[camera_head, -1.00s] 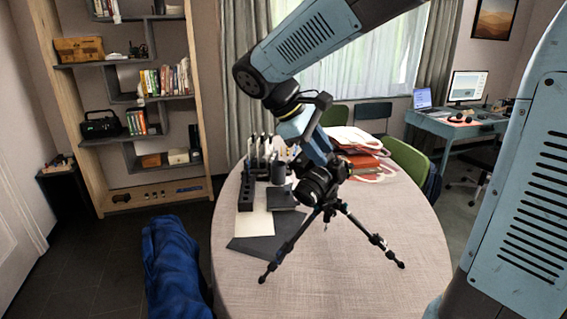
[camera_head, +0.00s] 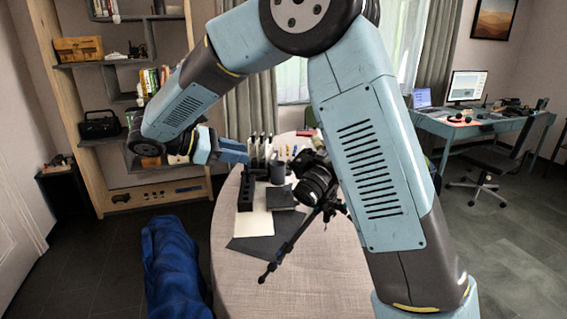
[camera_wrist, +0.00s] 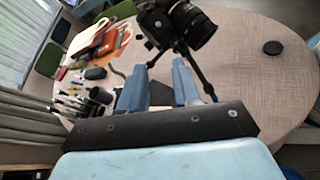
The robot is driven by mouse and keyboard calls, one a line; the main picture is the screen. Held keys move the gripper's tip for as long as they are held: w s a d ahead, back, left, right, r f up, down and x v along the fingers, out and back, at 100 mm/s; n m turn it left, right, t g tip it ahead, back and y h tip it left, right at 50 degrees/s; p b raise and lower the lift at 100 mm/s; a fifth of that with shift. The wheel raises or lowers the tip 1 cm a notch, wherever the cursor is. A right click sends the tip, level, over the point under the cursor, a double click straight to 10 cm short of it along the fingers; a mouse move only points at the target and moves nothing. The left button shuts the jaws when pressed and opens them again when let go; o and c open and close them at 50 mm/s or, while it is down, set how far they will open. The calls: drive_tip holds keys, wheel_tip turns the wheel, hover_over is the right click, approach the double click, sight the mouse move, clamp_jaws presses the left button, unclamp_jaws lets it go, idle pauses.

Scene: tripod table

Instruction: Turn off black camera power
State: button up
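The black camera (camera_head: 315,180) sits on a tripod on the round table (camera_head: 290,285), partly hidden by my arm in the head view. In the wrist view the camera (camera_wrist: 178,22) is at the top, beyond my fingers, with its lens toward the right. My gripper (camera_head: 238,151) is left of the camera in the head view, apart from it and pointing right. In the wrist view my gripper's (camera_wrist: 159,68) two blue fingers stand apart with nothing held between them. I cannot make out the power switch.
A black organizer (camera_head: 246,190), a dark cup (camera_head: 278,172) and a dark notebook (camera_head: 280,197) are on the table near the tripod. The wrist view shows a black disc (camera_wrist: 272,47) on the table. A shelf (camera_head: 160,192) stands at the left.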

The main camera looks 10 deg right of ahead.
sight(292, 163)
drive_tip(key=x, duration=1.3)
drive_tip(key=shift+d+f, duration=0.2)
drive_tip(key=shift+d, duration=0.1)
drive_tip(key=shift+w, duration=0.1)
clamp_jaws()
